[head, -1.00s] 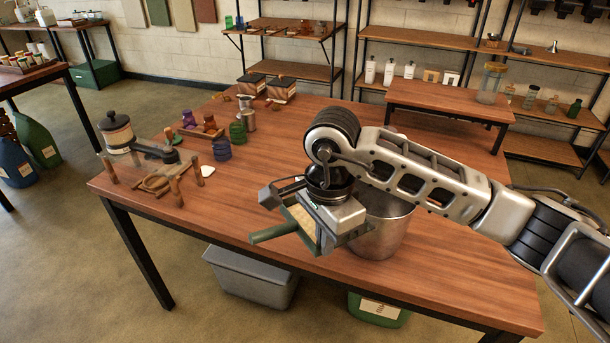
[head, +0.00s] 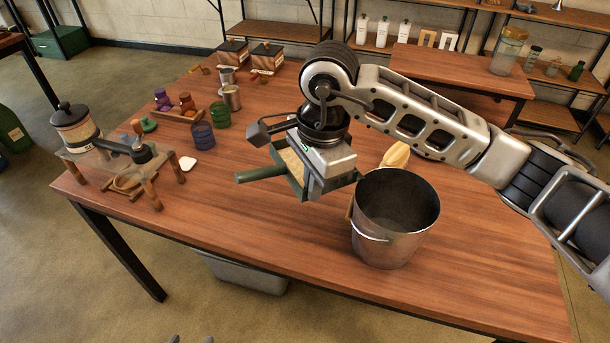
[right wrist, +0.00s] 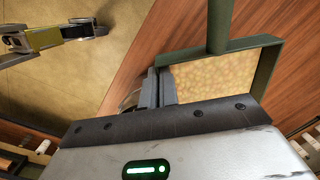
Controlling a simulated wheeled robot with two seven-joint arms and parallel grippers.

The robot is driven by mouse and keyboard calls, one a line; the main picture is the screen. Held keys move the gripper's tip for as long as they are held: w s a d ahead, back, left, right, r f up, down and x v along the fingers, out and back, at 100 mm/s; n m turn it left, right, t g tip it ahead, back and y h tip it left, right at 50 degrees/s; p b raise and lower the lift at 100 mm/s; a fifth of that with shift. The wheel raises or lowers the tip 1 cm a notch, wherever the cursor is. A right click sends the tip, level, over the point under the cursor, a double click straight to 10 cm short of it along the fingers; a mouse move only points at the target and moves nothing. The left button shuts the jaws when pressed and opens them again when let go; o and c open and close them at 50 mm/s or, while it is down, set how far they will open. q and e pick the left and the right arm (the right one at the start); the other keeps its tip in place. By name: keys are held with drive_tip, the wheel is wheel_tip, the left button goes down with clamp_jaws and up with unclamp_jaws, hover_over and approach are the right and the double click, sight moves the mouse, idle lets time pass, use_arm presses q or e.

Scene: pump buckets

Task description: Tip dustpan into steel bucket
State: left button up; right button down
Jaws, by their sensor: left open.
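The steel bucket (head: 395,222) stands upright near the front edge of the wooden table, its visible inside dark. My right gripper (head: 316,188) is shut on the side wall of the green dustpan (head: 262,173) and holds it above the table, left of the bucket. In the right wrist view the fingers (right wrist: 158,88) pinch the rim of the dustpan (right wrist: 262,70), and pale grainy material (right wrist: 212,78) lies in it. My left gripper (head: 191,339) barely shows at the bottom edge; it appears open in the right wrist view (right wrist: 92,28).
A pale yellow object (head: 396,155) is behind the bucket, partly hidden by my arm. The table's front middle is clear.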

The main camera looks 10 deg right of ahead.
use_arm(q)
drive_tip(key=f+b, duration=0.1)
drive_tip(key=b, duration=0.2)
drive_tip(key=d+f+b, duration=0.1)
drive_tip(key=b, duration=0.2)
drive_tip(key=shift+w+d+f, duration=0.1)
drive_tip(key=shift+f, duration=0.3)
use_arm(e)
drive_tip(key=s+d+r+t+y, duration=0.2)
drive_tip(key=s+d+t+y, duration=0.1)
drive_tip(key=d+y, duration=0.2)
drive_tip(key=shift+r, duration=0.4)
drive_tip(key=shift+s, duration=0.1)
use_arm(q)
drive_tip(key=f+b, duration=0.1)
drive_tip(key=b, duration=0.2)
drive_tip(key=f+t+b, duration=0.1)
drive_tip(key=b, duration=0.2)
drive_tip(key=f+h+b, duration=0.1)
drive_tip(key=b, duration=0.3)
drive_tip(key=shift+w+d+f+n, duration=0.15)
drive_tip(key=shift+d+f+n, duration=0.15)
drive_tip(key=shift+d+f, duration=0.1)
use_arm(e)
drive_tip(key=d+t+y, duration=0.1)
drive_tip(key=s+d+t+y, duration=0.1)
drive_tip(key=y, duration=0.1)
drive_tip(key=shift+s+r, duration=0.2)
drive_tip(key=shift+r, duration=0.2)
